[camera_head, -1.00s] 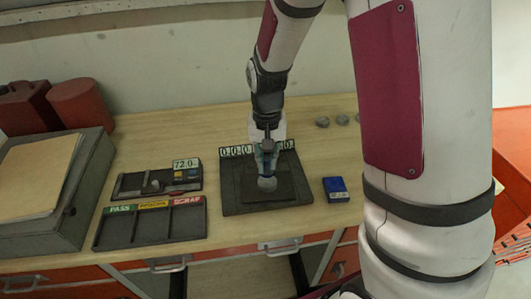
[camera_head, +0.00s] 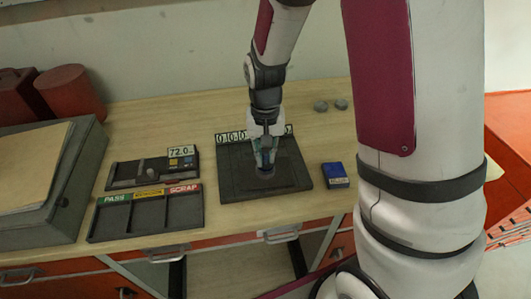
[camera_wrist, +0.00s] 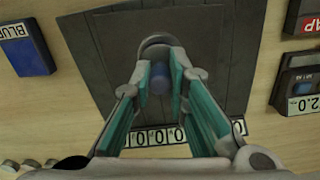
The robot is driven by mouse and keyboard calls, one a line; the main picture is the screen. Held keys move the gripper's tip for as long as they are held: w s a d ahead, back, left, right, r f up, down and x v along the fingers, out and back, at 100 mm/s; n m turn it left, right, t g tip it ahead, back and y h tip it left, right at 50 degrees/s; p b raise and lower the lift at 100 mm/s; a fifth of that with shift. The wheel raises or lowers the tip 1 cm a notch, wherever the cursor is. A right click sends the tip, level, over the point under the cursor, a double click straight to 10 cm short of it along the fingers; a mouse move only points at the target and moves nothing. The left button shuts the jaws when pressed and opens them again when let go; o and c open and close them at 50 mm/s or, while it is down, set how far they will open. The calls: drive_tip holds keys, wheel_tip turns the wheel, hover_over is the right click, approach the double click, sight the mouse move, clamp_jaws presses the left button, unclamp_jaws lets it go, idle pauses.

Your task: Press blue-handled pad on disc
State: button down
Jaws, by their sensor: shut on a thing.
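My gripper (camera_head: 264,150) points down over the dark square plate (camera_head: 233,172) and is shut on the blue handle (camera_wrist: 159,82) of the pad. The handle shows between the teal fingers in the wrist view. A round grey shape (camera_wrist: 157,46) shows just beyond the fingertips; it also shows in the head view (camera_head: 265,174), low over the plate's middle. I cannot tell where the pad ends and a disc begins, or whether they touch. Loose grey discs (camera_head: 321,106) lie at the back of the table, apart from the plate.
A blue box (camera_head: 335,175) lies right of the plate. A counter row (camera_head: 231,137) stands at its back edge. Left are a sorting tray (camera_head: 146,217) marked PASS and SCRAP, and a gauge tray (camera_head: 152,171) reading 72.0. Bare wood lies between them.

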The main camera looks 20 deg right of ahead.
drive_tip(key=shift+f, duration=0.6)
idle(1.7)
drive_tip(key=shift+r+p, duration=1.35)
drive_tip(key=shift+r, duration=2.25)
